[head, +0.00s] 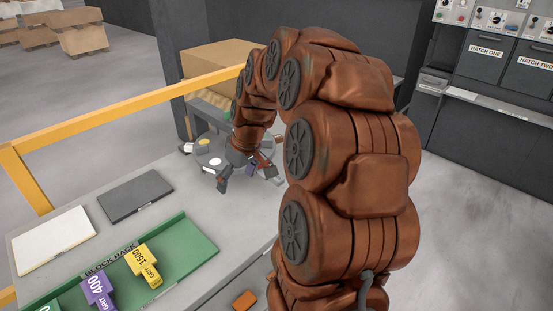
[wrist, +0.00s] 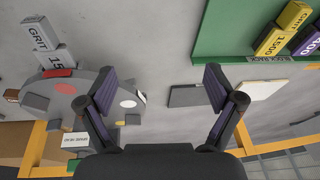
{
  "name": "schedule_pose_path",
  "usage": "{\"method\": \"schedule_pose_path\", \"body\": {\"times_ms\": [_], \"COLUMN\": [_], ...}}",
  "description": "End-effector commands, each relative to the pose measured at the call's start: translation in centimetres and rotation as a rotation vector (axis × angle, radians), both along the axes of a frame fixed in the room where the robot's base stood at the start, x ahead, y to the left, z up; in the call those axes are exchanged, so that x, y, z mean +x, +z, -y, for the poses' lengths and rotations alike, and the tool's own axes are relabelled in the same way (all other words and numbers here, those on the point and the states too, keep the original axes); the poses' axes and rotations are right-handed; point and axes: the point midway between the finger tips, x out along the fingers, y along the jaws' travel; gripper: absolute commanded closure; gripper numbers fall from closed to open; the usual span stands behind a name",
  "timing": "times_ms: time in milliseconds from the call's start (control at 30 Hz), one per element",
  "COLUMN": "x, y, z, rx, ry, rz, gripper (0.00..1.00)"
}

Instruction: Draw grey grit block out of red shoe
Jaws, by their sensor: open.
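The grey grit block (wrist: 40,35) shows at the upper left of the wrist view, lettered GRIT and a number starting 15. How deep the block sits in the shoe I cannot tell. In the head view the gripper (head: 247,178) is beside the disc.
A green block rack (head: 195,250) holds a yellow 1500 block (head: 143,262) and a purple 400 block (head: 98,289). A dark pad (head: 135,195) and a white pad (head: 52,240) lie on the grey surface. A yellow rail (head: 120,119) runs behind.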

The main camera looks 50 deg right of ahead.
Motion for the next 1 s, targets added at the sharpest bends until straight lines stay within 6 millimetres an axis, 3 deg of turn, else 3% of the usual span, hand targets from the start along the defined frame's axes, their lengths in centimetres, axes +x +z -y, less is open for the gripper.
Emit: {"method": "schedule_pose_path", "body": {"times_ms": [33, 200, 300, 400, 733, 1000], "x": [0.6, 1.7, 1.7, 1.5, 1.9, 3.2], "y": [-0.7, -2.0, -2.4, -2.9, -4.1, -7.2], "z": [2.9, 10.7, 14.0, 15.9, 17.0, 17.0], "rx": [-0.005, -0.046, -0.07, -0.082, -0.091, -0.09], "ry": [-0.022, -0.062, -0.08, -0.088, -0.093, -0.092], "rz": [0.021, 0.089, 0.115, 0.124, 0.132, 0.13], "gripper": [0.08, 0.08, 0.08, 0.08, 0.08, 0.08]}}
